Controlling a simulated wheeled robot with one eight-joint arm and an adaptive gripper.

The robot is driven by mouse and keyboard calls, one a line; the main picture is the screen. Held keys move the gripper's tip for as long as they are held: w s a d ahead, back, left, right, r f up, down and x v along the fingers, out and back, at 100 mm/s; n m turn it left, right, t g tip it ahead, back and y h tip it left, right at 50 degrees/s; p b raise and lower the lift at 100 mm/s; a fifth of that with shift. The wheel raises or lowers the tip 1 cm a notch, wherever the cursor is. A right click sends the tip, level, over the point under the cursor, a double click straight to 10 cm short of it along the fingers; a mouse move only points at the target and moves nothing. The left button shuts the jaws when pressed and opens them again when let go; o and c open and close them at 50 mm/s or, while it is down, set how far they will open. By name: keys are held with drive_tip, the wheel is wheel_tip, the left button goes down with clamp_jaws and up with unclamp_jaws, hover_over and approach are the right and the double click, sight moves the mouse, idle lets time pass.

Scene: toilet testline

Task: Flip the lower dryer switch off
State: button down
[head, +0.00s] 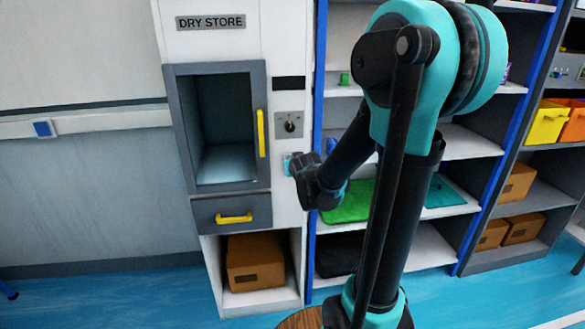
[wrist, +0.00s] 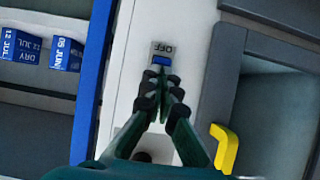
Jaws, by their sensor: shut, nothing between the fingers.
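The lower dryer switch (wrist: 161,60) is a blue rocker on a small grey plate on the white dryer front. The plate carries the word OFF, upside down in the wrist view. The rocker's tilt is unclear.
The dryer, labelled DRY STORE (head: 211,22), has an open-fronted chamber with a yellow handle (head: 261,133) left of the switch. A dark knob (head: 290,124) sits above it. A blue-edged shelf unit (head: 318,110) stands close on the right.

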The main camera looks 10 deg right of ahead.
idle(0.3)
drive_tip(key=shift+w+r, duration=0.35)
drive_tip(key=shift+w, duration=0.35)
